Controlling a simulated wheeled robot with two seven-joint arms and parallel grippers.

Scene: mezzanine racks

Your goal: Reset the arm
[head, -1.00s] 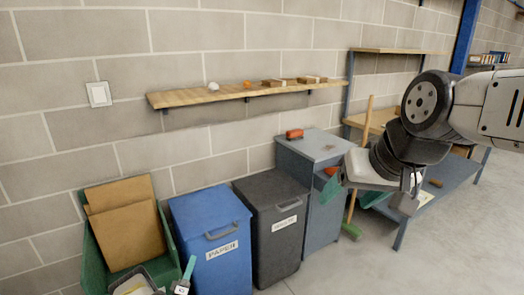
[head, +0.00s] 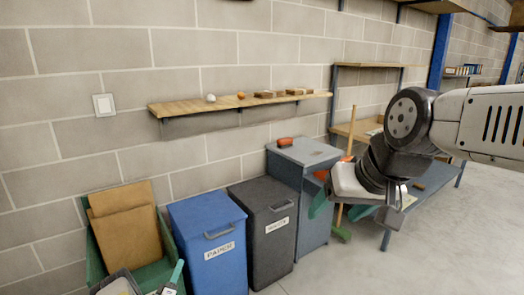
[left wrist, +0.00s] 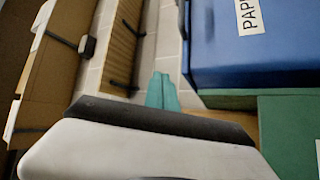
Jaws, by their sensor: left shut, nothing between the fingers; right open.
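My left gripper (head: 177,272) shows at the bottom left of the head view, in front of the blue bin and the green crate. In the left wrist view its teal fingers (left wrist: 162,92) are together, with nothing between them. My right arm comes in from the right in the head view. Its gripper (head: 342,210) hangs in front of the grey cabinet and the low blue bench, with its teal fingers apart and nothing seen between them.
A blue bin (head: 207,235) labelled paper, a dark bin (head: 268,235) and a grey cabinet (head: 313,225) stand along the wall. A green crate (head: 100,265) holds cardboard. A wooden shelf (head: 185,108) carries small items. Clear floor (head: 440,240) lies at right.

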